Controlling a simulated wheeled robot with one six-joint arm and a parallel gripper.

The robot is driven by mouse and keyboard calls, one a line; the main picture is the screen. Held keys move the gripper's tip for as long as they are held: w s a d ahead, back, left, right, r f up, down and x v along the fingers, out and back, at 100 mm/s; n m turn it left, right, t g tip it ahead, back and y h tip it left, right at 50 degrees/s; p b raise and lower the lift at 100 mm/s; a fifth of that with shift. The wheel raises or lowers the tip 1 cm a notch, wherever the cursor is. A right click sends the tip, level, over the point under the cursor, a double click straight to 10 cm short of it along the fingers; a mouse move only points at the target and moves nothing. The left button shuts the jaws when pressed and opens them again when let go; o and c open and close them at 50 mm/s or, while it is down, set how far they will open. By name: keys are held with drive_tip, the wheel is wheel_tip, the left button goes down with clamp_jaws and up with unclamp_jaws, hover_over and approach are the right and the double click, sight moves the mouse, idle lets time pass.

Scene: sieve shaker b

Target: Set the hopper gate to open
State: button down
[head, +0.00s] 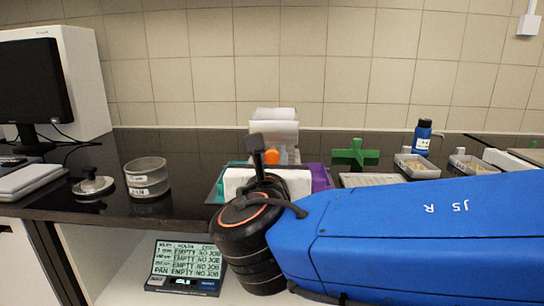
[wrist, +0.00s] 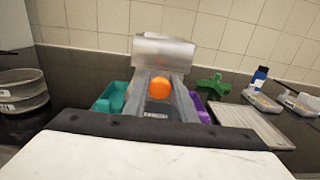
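A grey metal hopper unit (wrist: 165,52) stands upright at the back of the bench, straight ahead in the wrist view. It also shows behind my arm in the head view (head: 274,122). A round orange knob (wrist: 160,87) sits at its front, between two grey side rails; the knob also shows in the head view (head: 271,157). I cannot tell the gate's position from it.
A teal bin (wrist: 112,97) and a purple bin (wrist: 198,106) flank the hopper. Sieves (head: 147,178) and a lidded disc (head: 92,185) stand left. A green cross-shaped piece (head: 355,154), trays (head: 416,167) and a blue bottle (head: 422,137) stand right. A display (head: 184,266) reads IDLE.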

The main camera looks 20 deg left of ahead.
drive_tip(key=shift+v, duration=2.65)
drive_tip(key=c, duration=1.5)
unclamp_jaws()
drive_tip(key=shift+s, duration=0.15)
drive_tip(key=shift+v, duration=8.7)
drive_tip(key=shift+a, duration=0.1)
drive_tip(key=shift+f, duration=0.1)
